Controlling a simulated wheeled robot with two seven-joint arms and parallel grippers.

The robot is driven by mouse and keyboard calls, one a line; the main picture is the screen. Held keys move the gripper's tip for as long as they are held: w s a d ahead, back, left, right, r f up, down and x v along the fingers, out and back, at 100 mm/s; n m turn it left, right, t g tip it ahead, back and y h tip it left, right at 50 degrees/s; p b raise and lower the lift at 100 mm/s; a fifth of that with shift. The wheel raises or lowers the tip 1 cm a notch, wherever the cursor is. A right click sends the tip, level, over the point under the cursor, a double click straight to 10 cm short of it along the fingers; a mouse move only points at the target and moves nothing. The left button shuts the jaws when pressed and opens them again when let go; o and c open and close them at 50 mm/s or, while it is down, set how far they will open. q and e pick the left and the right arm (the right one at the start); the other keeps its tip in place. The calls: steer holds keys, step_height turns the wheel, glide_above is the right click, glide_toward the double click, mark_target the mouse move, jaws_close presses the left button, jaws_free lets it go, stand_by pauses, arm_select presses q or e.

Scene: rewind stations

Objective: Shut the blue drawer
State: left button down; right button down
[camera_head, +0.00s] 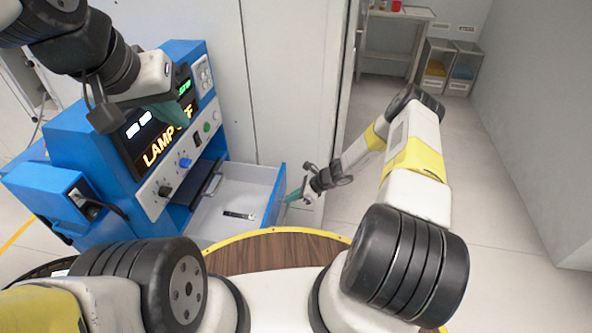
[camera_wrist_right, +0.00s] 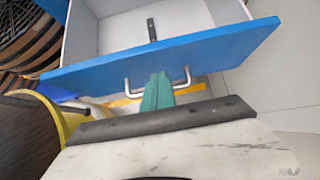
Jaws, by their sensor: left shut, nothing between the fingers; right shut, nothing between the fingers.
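The blue drawer (camera_head: 275,200) stands open, pulled out to the right from the blue machine (camera_head: 95,160). Its blue front panel and metal handle (camera_wrist_right: 187,76) show in the right wrist view. My right gripper (camera_head: 291,197) is shut, with its green fingertips at the outer face of the drawer front, between the two ends of the handle. In the right wrist view the fingertips (camera_wrist_right: 158,88) look close to the panel; I cannot tell if they touch it. My left gripper (camera_head: 178,112) is shut and empty in front of the machine's lit display.
A small dark object (camera_head: 239,215) lies inside the drawer. The display (camera_head: 160,130) reads partly "LAMP", with knobs below it. A round wooden top with a yellow rim (camera_head: 290,245) lies in front of me. Open floor (camera_head: 490,190) lies to the right, with shelves (camera_head: 448,65) behind.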

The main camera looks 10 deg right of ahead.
mark_target(275, 199)
steer(key=shift+w+a+r, duration=0.1)
steer(key=shift+w+a, duration=0.2)
steer(key=shift+a, duration=0.6)
steer(key=shift+w+a, duration=0.3)
steer(key=shift+a, duration=0.6)
